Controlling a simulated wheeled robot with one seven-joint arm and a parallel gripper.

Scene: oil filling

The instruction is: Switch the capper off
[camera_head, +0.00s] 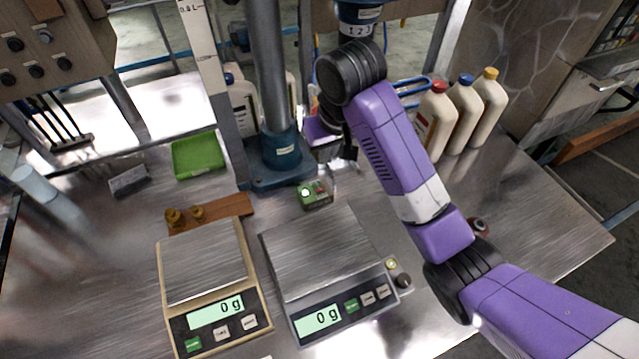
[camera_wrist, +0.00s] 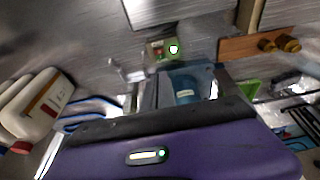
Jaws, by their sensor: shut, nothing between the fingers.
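The capper is a blue-based press with a grey column (camera_head: 268,70) standing at the back middle of the bench; its blue base also shows in the wrist view (camera_wrist: 185,90). Its blue head (camera_head: 360,14), marked with numbers, is at the top of the picture. A small green switch box (camera_head: 316,203) sits in front of the base, with a bright whitish-green lit button on its left and a red button on its right. The lit box also shows in the wrist view (camera_wrist: 160,52). My gripper (camera_head: 347,160) is shut and empty, pointing down behind and right of the box, apart from it.
Two scales reading 0 g, a tan one (camera_head: 215,287) and a grey one (camera_head: 330,263), stand in front. A green tray (camera_head: 197,156) and a wooden block (camera_head: 235,206) with brass parts lie left. Several capped bottles (camera_head: 463,113) stand right. The right bench is largely clear.

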